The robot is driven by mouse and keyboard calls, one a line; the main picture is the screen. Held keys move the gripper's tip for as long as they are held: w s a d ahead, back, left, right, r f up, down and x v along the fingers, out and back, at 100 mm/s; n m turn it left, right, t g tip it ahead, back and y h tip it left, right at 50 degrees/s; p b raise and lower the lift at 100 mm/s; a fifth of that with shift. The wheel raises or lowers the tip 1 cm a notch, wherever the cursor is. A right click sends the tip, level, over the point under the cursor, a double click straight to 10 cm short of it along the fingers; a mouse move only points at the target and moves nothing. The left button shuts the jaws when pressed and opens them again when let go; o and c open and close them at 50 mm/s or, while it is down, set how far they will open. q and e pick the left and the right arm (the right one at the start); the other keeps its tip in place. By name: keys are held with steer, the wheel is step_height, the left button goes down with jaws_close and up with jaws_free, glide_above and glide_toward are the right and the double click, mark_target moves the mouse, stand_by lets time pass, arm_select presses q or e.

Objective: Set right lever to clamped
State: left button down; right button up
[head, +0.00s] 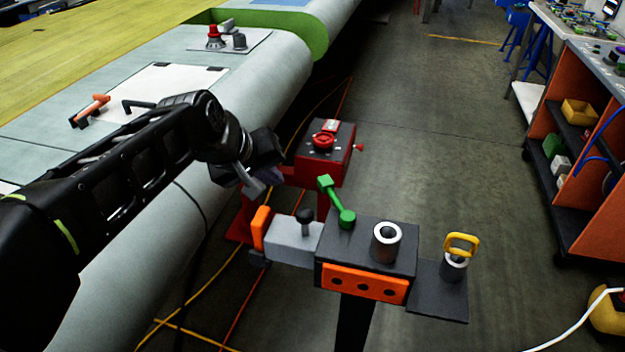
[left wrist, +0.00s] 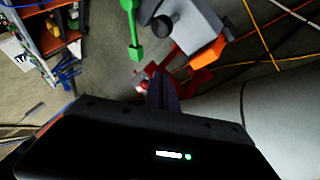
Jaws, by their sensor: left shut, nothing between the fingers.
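A green lever (head: 337,203) stands on top of the dark jig block (head: 345,245). Its arm slants up and to the left from a round pivot to a square knob. In the left wrist view the green lever (left wrist: 132,30) is near the top, left of the grey clamp body. My left gripper (head: 254,188) is shut and empty, to the left of the green knob and apart from it. Its closed fingers (left wrist: 163,92) also show in the left wrist view. No label shows which position is clamped. My right gripper is not in view.
A grey clamp with a black knob (head: 305,222) and orange pad (head: 261,228) lies between block and wing (head: 240,110). A red box with a red handwheel (head: 323,141) stands behind. A metal bushing (head: 386,242) and yellow-handled pin (head: 458,255) are at right. Cables cross the floor.

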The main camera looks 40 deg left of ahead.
mark_target(335, 199)
arm_select(q)
steer(key=w+d+f+p, duration=0.1)
steer(key=w+f+p, duration=0.1)
steer(key=w+f, duration=0.6)
steer(key=shift+w+d, duration=0.35)
steer(key=shift+w, duration=0.4)
steer(key=shift+w, duration=0.15)
